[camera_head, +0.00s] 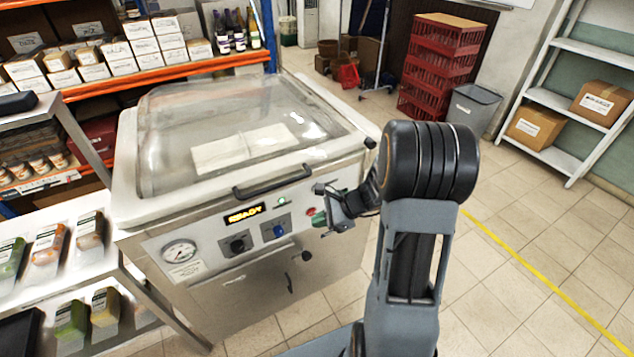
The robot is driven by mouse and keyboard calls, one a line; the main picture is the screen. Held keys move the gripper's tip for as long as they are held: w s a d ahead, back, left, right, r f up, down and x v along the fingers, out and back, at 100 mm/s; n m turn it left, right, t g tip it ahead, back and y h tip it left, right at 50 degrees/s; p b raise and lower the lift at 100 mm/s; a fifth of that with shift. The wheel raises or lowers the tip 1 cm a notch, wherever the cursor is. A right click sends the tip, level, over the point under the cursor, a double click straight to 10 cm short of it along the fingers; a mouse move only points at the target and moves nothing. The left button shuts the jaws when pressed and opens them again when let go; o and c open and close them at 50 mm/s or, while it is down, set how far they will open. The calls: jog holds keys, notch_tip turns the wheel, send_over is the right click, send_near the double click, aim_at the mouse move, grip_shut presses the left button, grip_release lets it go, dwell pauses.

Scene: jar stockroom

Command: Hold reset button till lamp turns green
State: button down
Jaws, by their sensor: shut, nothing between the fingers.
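The steel machine (215,285) has a front control panel. A small round lamp (281,201) on it looks green. The amber display (244,214) seems to read READY. Below it are a black knob (238,244) and a blue button (279,230). A red control (310,212) shows at the panel's right end, partly hidden by my gripper. I cannot read which control is labelled reset. My gripper (327,210) is shut and empty, in front of the panel's right end, right of the blue button. I cannot tell whether it touches the panel.
The machine's clear lid (235,110) is down, with a black handle (273,182) along its front. A pressure gauge (179,252) sits at the panel's left. Tiled floor (530,270) is free at right.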

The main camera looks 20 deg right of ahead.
jog(key=w+d+f+m+t+p, duration=0.2)
jog(key=w+d+f+m+t, duration=0.1)
jog(key=d+m, duration=0.4)
notch_tip(320, 180, down, 2)
jog(key=m+t, duration=0.1)
jog(key=m, duration=0.1)
jog(key=shift+d+f+m+t, duration=0.15)
jog(key=shift+d+m+t, duration=0.15)
jog(key=shift+d+t, duration=0.1)
jog(key=shift+w, duration=0.2)
jog(key=w+a, duration=0.1)
jog(key=w, duration=0.7)
jog(key=shift+w+b, duration=0.3)
jog(key=shift+b, duration=0.1)
jog(key=shift+w, duration=0.25)
dwell(1.1)
jog(key=shift+w+a, duration=0.1)
jog(key=shift+w, duration=0.05)
